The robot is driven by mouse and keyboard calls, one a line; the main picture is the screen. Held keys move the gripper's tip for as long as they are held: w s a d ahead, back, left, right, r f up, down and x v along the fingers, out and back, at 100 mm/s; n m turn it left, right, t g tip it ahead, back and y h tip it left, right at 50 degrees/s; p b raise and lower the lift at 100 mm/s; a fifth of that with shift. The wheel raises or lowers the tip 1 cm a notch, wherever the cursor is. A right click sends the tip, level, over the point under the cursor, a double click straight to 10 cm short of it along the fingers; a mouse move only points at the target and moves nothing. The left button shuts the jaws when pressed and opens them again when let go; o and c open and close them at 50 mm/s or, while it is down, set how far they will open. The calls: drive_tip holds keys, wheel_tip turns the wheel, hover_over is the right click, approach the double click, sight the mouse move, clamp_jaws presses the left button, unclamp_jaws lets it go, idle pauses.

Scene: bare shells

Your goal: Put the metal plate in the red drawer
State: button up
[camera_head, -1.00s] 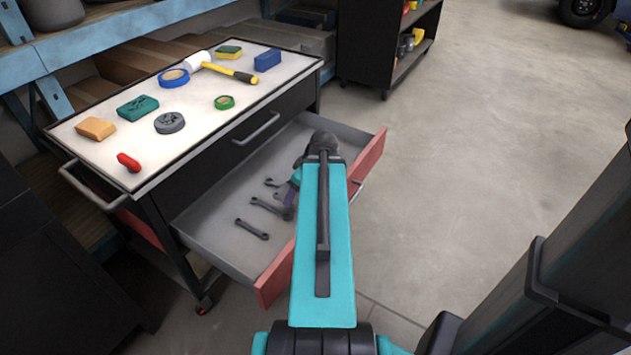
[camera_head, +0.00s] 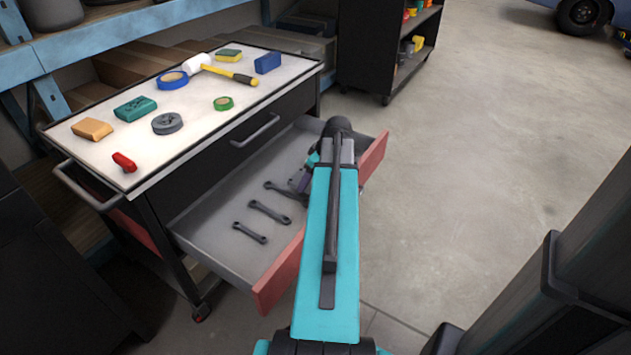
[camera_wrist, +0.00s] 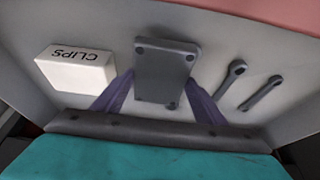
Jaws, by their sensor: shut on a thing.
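The metal plate (camera_wrist: 166,70) is a dark grey rectangle with small holes near its corners. It shows in the wrist view between the purple fingers of my gripper (camera_wrist: 160,82), which is shut on it. The red drawer (camera_head: 282,274) is pulled open, with a red front and a grey inside. My gripper (camera_head: 303,180) is over the inside of the drawer, toward its right part in the head view. My arm hides the plate there. I cannot tell whether the plate touches the drawer floor.
Several dark wrenches (camera_head: 268,211) lie in the drawer beside the plate. A white CLIPS box (camera_wrist: 76,69) is on the plate's other side in the wrist view. The cart top (camera_head: 205,115) holds a mallet (camera_head: 228,74), tape rolls and blocks. Open floor (camera_head: 480,170) lies to the right.

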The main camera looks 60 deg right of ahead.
drive_tip(key=shift+w+d+f, duration=0.1)
drive_tip(key=shift+w+d, duration=0.05)
drive_tip(key=shift+d, duration=0.9)
drive_tip(key=shift+f, duration=0.1)
drive_tip(key=shift+f+b, duration=0.85)
drive_tip(key=shift+f, duration=0.8)
drive_tip(key=o, duration=1.1)
drive_tip(key=shift+f, duration=0.1)
drive_tip(key=p+v, duration=0.3)
drive_tip(key=v, duration=0.9)
